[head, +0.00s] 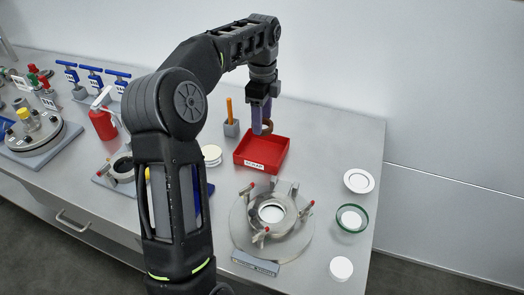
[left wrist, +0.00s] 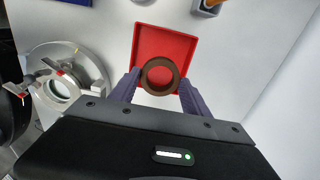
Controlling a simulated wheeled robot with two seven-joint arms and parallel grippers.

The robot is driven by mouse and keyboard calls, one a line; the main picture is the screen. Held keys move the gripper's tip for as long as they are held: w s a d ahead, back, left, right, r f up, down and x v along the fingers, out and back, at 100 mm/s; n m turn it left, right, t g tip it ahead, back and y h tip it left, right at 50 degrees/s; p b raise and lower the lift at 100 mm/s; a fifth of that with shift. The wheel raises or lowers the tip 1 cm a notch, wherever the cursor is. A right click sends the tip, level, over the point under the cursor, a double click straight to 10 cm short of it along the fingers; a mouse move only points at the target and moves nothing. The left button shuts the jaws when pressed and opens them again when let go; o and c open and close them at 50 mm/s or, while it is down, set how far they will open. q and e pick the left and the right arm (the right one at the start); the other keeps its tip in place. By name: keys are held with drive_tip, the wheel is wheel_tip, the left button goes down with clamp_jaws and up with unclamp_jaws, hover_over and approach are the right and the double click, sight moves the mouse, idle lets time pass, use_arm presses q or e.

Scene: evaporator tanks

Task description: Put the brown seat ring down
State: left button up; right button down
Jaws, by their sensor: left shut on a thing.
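The brown seat ring (left wrist: 147,80) is held between the fingers of my left gripper (left wrist: 159,88), which is shut on it. In the left wrist view the ring appears over the red tray (left wrist: 139,40). In the head view my left gripper (head: 262,130) points down above the back of the red tray (head: 262,166), and part of the ring (head: 268,127) shows beside the fingertips. I cannot tell the exact gap between ring and tray. The tray floor looks empty. My right gripper is not in view.
A round steel flange with red-tipped clamps (head: 237,222) stands in front of the tray. A white ring (head: 359,181), a green-rimmed dish (head: 364,219) and a white disc (head: 341,268) lie at right. A grey holder (head: 231,129) with an orange stick stands left of my gripper.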

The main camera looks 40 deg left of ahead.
use_arm(q)
wheel_tip(320, 180, down, 6)
drive_tip(key=shift+f+p, duration=0.1)
drive_tip(key=shift+p, duration=0.3)
wheel_tip(320, 180, down, 3)
drive_tip(key=shift+f+p, duration=0.15)
drive_tip(key=shift+p, duration=0.25)
drive_tip(key=shift+f, duration=0.2)
drive_tip(key=shift+f, duration=0.2)
drive_tip(key=o, duration=1.4)
drive_tip(key=shift+r, duration=0.2)
